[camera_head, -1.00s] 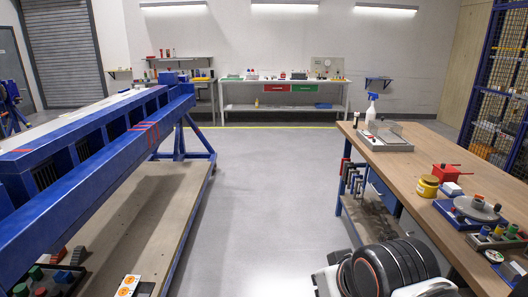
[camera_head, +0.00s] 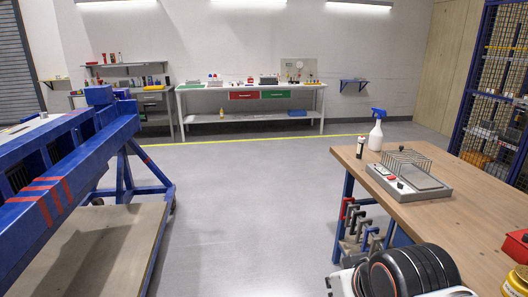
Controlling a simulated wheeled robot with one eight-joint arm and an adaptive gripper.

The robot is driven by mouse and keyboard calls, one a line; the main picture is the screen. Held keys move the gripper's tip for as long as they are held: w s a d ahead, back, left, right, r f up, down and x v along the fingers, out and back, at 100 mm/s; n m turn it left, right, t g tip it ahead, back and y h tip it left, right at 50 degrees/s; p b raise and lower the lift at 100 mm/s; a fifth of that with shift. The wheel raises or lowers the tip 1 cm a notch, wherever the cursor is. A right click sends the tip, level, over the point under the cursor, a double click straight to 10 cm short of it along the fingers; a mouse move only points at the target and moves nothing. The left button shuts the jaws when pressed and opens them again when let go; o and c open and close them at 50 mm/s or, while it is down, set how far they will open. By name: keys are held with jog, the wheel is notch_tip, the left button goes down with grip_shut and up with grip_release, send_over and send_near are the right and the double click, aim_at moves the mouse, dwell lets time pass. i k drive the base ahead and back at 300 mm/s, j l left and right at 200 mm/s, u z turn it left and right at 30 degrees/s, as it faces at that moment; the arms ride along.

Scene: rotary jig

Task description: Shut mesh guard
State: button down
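The mesh guard (camera_head: 405,158) is a small wire cage on a grey jig base (camera_head: 431,197) at the far left part of the wooden workbench. It appears raised at the back of the base, with a flat grey plate uncovered in front of it; its exact angle is hard to tell. The base has a red button (camera_head: 391,178) and a dark knob on its near side. My gripper is not in view; only a black and white part of my arm shows at the bottom, apart from the jig.
A white spray bottle (camera_head: 375,133) and a small dark-capped bottle (camera_head: 361,146) stand just behind the jig. Clamps (camera_head: 350,222) hang on the workbench's left side. A red object (camera_head: 516,245) lies at the right. A blue frame (camera_head: 60,190) stands left; open floor lies between.

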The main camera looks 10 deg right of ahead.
aim_at(401, 150)
jog(key=i+l, duration=0.1)
jog(key=i, duration=1.55)
jog(key=l+z, duration=0.05)
jog(key=l, duration=0.05)
